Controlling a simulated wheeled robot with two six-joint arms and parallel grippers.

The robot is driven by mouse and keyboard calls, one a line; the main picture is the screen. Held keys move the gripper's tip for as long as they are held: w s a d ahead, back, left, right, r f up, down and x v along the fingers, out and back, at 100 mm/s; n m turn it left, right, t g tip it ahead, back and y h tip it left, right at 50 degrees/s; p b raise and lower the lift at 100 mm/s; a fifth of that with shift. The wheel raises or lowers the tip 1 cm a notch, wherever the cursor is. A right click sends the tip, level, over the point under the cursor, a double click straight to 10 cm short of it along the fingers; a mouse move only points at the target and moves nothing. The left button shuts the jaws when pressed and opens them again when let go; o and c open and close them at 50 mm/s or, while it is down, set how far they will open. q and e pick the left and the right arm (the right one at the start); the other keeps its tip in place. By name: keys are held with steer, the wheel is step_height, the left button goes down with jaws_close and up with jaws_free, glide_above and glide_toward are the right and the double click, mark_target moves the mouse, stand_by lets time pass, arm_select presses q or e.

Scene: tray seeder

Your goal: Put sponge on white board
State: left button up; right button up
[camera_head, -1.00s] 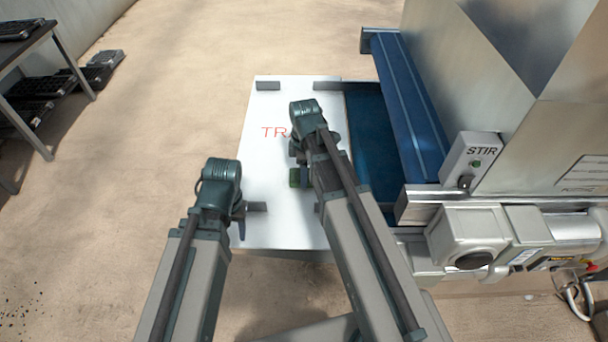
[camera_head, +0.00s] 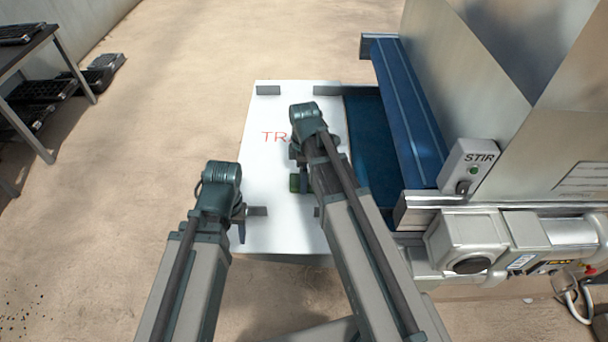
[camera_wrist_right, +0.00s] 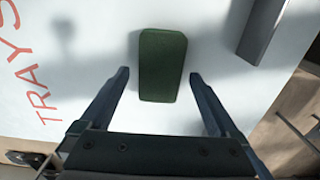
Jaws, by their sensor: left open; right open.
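A green sponge (camera_head: 295,183) shows beside my right gripper (camera_head: 304,182) in the head view, partly hidden by it. In the right wrist view the sponge (camera_wrist_right: 162,65) appears to lie flat on the white board (camera_wrist_right: 215,40). The open right fingers (camera_wrist_right: 159,75) are apart, with the near part of the sponge between them and a gap on each side. The white board (camera_head: 280,235) bears red lettering, partly covered by my right arm. My left gripper (camera_head: 242,226) is open over the board's near left edge, with nothing seen in it.
Grey brackets (camera_head: 268,90) stand near the board's corners. A blue trough (camera_head: 370,135) and a metal machine with a STIR box (camera_head: 467,165) adjoin it on the right. A table with black trays (camera_head: 40,88) stands far left.

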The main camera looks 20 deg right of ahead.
step_height(320, 180, up, 11)
steer(key=p, duration=1.1)
steer(key=s+a+m+h, duration=0.1)
steer(key=s+a+m, duration=0.9)
steer(key=s, duration=0.4)
steer(key=shift+s+a+m+b, duration=0.15)
steer(key=shift+a+m+b, duration=0.2)
steer(key=shift+m, duration=0.15)
steer(key=shift+r, duration=0.1)
